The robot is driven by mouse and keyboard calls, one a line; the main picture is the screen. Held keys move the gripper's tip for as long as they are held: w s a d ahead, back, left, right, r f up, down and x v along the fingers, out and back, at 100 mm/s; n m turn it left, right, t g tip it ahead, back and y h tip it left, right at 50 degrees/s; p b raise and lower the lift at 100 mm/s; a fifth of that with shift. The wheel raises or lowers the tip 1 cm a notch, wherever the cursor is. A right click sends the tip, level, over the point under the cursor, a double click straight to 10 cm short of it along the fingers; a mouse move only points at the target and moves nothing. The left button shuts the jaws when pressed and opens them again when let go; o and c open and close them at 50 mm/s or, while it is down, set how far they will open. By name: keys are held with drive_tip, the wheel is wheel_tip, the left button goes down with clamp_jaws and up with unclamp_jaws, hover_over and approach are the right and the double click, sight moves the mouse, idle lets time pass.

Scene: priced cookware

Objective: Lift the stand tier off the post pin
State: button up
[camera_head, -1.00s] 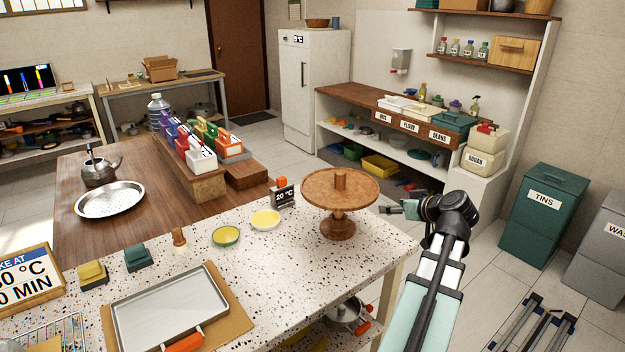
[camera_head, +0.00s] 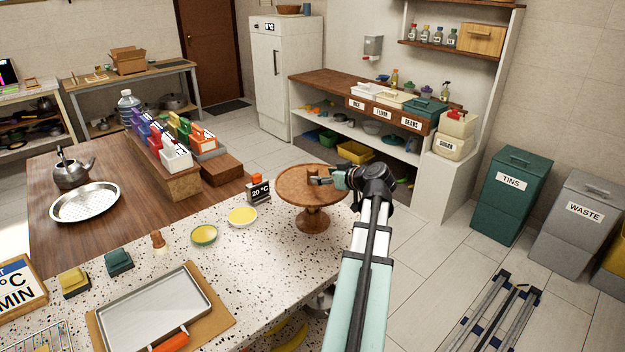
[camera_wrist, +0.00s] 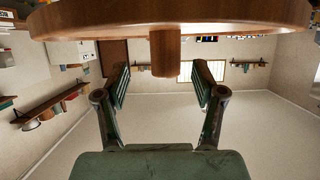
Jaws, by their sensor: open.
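The stand tier (camera_head: 297,190) is a round brown wooden plate on a turned wooden pedestal (camera_head: 313,220), standing on the speckled counter. A short wooden knob or post (camera_head: 312,177) rises from its middle. My gripper (camera_head: 326,181) is over the right part of the tier, close beside the knob. In the wrist view the tier (camera_wrist: 100,22) crosses the top edge and the knob (camera_wrist: 165,55) points down the picture. My open fingers (camera_wrist: 161,75) stand to either side of the knob, apart from it. How far the knob reaches in between them is unclear.
A baking tray (camera_head: 150,305) lies at the front of the speckled counter (camera_head: 255,280). A wooden block (camera_head: 222,169) is behind.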

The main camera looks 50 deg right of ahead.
drive_tip(key=shift+a+f+p+x, duration=0.15)
drive_tip(key=shift+p+x, duration=0.6)
drive_tip(key=shift+x, duration=0.75)
drive_tip(key=shift+a+f+p+x, duration=0.1)
drive_tip(key=shift+a+p+x, duration=0.1)
drive_tip(key=shift+p+x, duration=0.9)
drive_tip(key=shift+w+f+b, duration=0.1)
drive_tip(key=shift+w+b, duration=0.15)
drive_tip(key=shift+b, duration=0.15)
clamp_jaws()
